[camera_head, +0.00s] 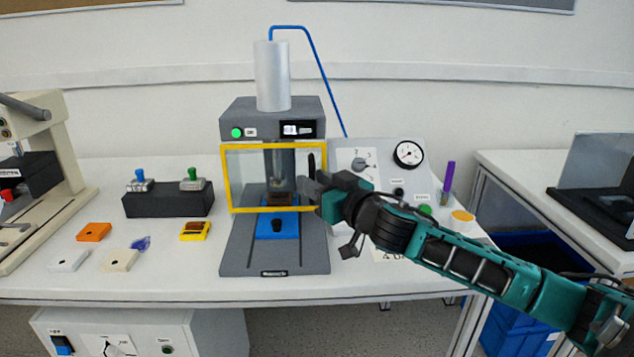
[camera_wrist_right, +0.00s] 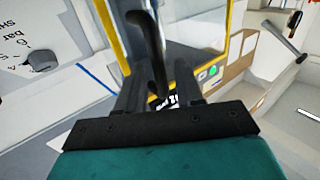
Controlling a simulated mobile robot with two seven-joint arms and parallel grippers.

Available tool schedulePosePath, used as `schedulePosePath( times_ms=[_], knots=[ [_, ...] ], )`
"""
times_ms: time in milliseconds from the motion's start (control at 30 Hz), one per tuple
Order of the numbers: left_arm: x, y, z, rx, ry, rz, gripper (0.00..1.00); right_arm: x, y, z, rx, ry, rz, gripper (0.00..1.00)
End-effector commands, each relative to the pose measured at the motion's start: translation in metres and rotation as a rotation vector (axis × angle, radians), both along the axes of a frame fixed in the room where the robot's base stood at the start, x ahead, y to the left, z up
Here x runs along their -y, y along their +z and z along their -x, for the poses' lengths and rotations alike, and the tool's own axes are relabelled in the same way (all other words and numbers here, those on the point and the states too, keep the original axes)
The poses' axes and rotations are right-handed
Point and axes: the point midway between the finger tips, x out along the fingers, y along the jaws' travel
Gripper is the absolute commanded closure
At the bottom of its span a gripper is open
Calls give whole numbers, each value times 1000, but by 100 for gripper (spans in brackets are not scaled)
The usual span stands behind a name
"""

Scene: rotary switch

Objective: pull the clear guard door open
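The clear guard door (camera_head: 247,178) has a yellow frame and stands across the front of the grey press (camera_head: 270,120), looking closed. Its black handle (camera_head: 311,163) is an upright bar at the door's right side. The handle also shows large in the right wrist view (camera_wrist_right: 151,45). My right gripper (camera_head: 309,188) is at the lower part of the handle. In the right wrist view my right gripper (camera_wrist_right: 158,88) has its two dark fingers apart, one on each side of the handle, with gaps visible. Contact cannot be made out. My left gripper is not in view.
Right of the press stands a panel with a rotary knob (camera_head: 361,163) and a gauge (camera_head: 408,153), close behind my right arm. A dark block with two switches (camera_head: 168,200) and small coloured parts lie left. The bench (camera_head: 150,280) is clear in front.

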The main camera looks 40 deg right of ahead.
Motion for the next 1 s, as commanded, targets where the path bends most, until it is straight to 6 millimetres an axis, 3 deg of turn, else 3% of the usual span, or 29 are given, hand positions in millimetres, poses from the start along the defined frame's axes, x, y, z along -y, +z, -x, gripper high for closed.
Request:
schedulePosePath(
  times_ms=[367,1000],
  knots=[
    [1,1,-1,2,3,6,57,0,0,0,0,0,0,100],
    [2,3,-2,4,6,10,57,-2,0,1,1,-12,-2,100]
  ],
)
